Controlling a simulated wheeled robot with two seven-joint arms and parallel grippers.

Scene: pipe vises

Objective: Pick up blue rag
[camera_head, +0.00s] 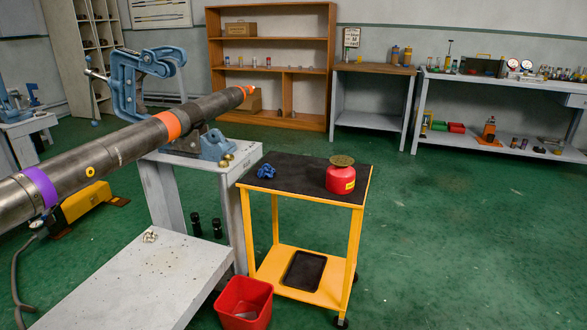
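A small crumpled blue rag (266,171) lies on the dark top of the yellow cart (300,181), near its left side. To its right on the same top stands a red can (340,178) with a brass-coloured lid; the two are apart. Neither of my grippers shows in the head view, so nothing is seen touching the rag.
A long grey pipe (110,150) with orange and purple bands runs through a blue vise (140,80) at the left. A low grey bench (150,285) and a red bin (244,302) stand before the cart. A black tray (304,271) lies on its lower shelf. Green floor is clear at right.

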